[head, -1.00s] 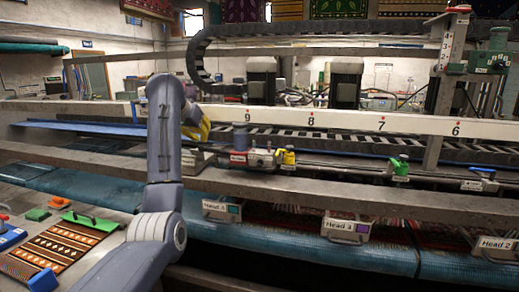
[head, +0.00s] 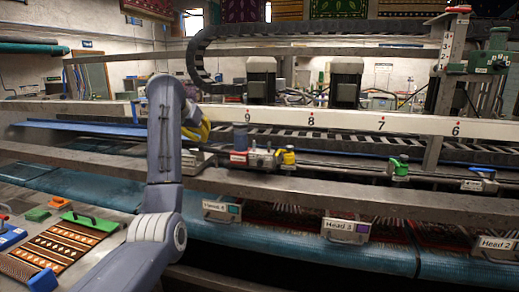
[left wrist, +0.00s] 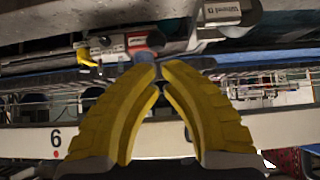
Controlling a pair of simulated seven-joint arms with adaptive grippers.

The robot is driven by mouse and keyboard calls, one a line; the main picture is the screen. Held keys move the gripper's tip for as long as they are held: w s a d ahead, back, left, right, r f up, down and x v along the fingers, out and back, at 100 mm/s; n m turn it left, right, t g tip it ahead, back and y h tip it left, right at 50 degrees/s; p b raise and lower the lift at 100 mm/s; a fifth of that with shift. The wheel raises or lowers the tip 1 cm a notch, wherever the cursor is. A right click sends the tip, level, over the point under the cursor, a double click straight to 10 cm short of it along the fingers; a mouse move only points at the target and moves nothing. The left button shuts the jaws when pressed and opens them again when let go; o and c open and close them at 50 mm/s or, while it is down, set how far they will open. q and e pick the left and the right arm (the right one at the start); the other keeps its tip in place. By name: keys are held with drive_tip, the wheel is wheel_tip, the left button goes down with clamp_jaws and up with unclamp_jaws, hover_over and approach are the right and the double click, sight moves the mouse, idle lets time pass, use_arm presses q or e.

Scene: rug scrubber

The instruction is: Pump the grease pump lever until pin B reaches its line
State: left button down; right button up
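My left gripper (head: 198,128) has yellow fingers, partly hidden behind my forearm in the head view. It is above the rail, left of a small red unit (head: 262,158) with a grey cylinder (head: 240,137) and a yellow part (head: 287,157), which looks like the grease pump. In the left wrist view, which looks upside down, the fingertips (left wrist: 159,70) are nearly together, with no held object discernible. The red unit (left wrist: 112,45) lies just beyond them. I cannot make out the lever, pin B or its line. My right gripper is not in view.
Long metal beams cross the view, one numbered (head: 345,122). Labelled head boxes (head: 347,228) hang below the front beam. A green-topped part (head: 398,167) sits farther right on the rail. An upright scale (head: 446,45) stands at the right. A patterned rug (head: 60,245) lies lower left.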

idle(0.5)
use_arm(q)
drive_tip(key=shift+f, duration=4.25)
drive_tip(key=shift+r, duration=5.05)
drive_tip(key=a+r+y, duration=0.2)
drive_tip(key=a+r, duration=0.2)
drive_tip(key=r, duration=0.2)
drive_tip(key=shift+d+f+h, duration=0.35)
drive_tip(key=shift+d+f, duration=0.3)
drive_tip(key=shift+f, duration=0.6)
drive_tip(key=shift+d+f+h, duration=0.3)
drive_tip(key=shift+d+f, duration=0.4)
drive_tip(key=shift+f, duration=0.6)
drive_tip(key=shift+d+f+h, duration=0.35)
drive_tip(key=shift+d+f, duration=0.3)
drive_tip(key=shift+f, duration=0.6)
